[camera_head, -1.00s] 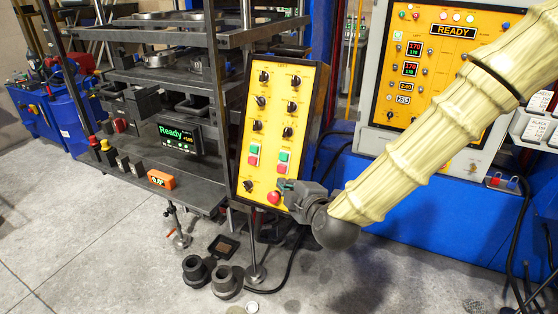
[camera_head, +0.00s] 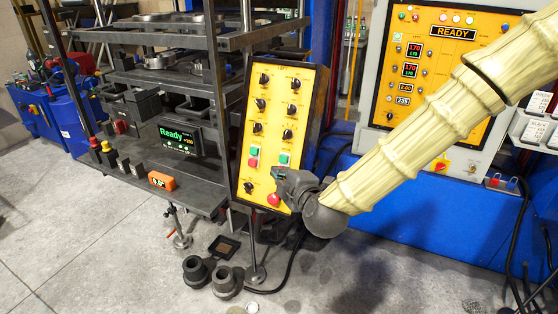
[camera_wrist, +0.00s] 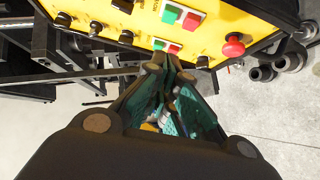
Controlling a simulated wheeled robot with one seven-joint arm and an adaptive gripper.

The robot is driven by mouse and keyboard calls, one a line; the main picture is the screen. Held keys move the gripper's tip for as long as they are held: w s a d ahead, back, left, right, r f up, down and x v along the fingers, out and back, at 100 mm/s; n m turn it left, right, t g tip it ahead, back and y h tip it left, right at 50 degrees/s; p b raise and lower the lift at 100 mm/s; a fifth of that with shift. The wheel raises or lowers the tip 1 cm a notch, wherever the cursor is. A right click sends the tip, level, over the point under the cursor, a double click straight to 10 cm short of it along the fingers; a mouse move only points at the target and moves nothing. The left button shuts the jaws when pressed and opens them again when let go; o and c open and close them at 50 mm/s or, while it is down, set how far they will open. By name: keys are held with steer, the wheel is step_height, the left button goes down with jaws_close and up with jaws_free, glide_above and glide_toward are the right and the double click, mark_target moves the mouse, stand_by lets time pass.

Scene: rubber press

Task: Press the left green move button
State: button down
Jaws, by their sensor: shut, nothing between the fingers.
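The left green button (camera_head: 254,150) is on the yellow control panel (camera_head: 262,120), above a red button (camera_head: 252,162). It also shows in the wrist view (camera_wrist: 159,44), just beyond my fingertips and slightly left of them. My gripper (camera_head: 279,173) is shut and empty. In the head view it overlaps the lower right of the panel, hiding part of the right red button. In the wrist view my fingertips (camera_wrist: 171,67) appear just below the panel's edge. I cannot tell how large the gap to the panel is.
A red mushroom button (camera_head: 274,199) and a black knob (camera_head: 248,186) sit low on the panel. The right green button (camera_head: 285,158) is close to my gripper. The dark press frame (camera_head: 215,90) stands left of the panel.

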mark_target(284, 159)
steer(key=w+a+f+p, duration=0.1)
steer(key=w+f+p, duration=0.2)
steer(key=w, duration=0.7)
steer(key=shift+p, duration=0.7)
steer(key=shift+a+f+b, duration=0.15)
steer(key=shift+a+b, duration=0.05)
steer(key=shift+b, duration=0.15)
steer(key=shift+a+f+b, duration=0.15)
steer(key=shift+f+b, duration=0.05)
steer(key=shift+b, duration=0.35)
